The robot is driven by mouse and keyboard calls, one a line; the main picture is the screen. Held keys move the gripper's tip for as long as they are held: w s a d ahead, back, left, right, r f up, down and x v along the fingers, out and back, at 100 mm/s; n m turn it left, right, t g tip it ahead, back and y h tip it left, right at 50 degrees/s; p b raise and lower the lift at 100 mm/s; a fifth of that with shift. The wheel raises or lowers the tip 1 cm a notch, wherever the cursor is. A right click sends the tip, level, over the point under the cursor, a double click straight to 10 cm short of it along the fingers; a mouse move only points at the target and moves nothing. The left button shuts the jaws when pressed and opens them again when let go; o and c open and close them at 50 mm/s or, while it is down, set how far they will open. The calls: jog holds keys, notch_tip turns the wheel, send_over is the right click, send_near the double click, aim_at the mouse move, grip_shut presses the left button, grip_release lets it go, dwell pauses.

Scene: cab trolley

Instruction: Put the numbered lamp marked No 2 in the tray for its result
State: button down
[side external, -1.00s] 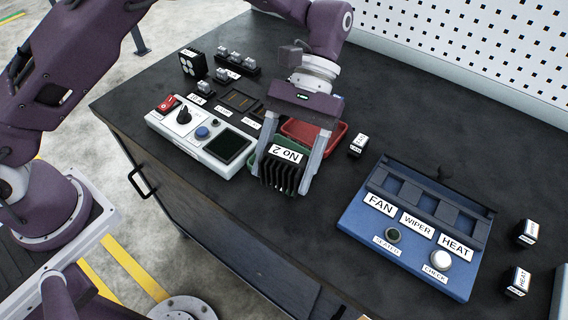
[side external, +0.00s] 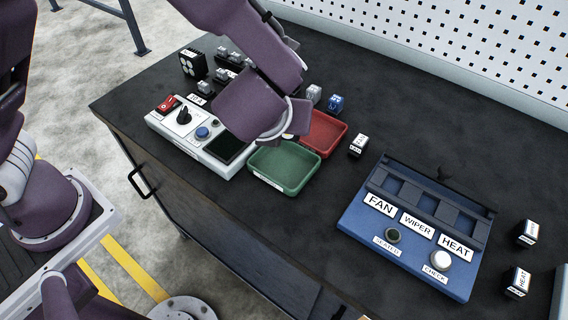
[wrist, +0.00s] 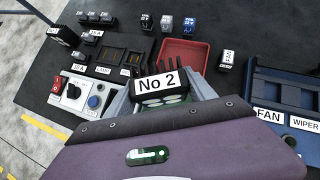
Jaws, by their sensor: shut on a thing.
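The lamp marked No 2 (wrist: 155,84) is a black finned block with a white label. My gripper (wrist: 162,95) is shut on it, with one finger on each side, in the wrist view. My arm hides both the gripper and the lamp in the side external view. A green tray (side external: 285,188) with a small white label on its front lies empty beside the grey tester (side external: 201,140). A red tray (side external: 340,131) lies just behind the green one; its visible part is empty, and it also shows in the wrist view (wrist: 187,45).
The tester carries a red switch, black knob, blue button and dark screen. A blue panel (side external: 380,236) labelled FAN, WIPER and HEAT stands right. Small labelled blocks lie around, one (side external: 358,145) right of the red tray.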

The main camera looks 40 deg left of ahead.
jog(key=shift+m+h, duration=0.3)
jog(key=shift+m, duration=0.1)
jog(key=f, duration=0.9)
jog(key=shift+w+d+f, duration=0.1)
jog(key=shift+d+f, duration=0.1)
jog(key=shift+f, duration=0.2)
jog(key=c, duration=0.6)
grip_release()
jog(key=shift+f, duration=0.1)
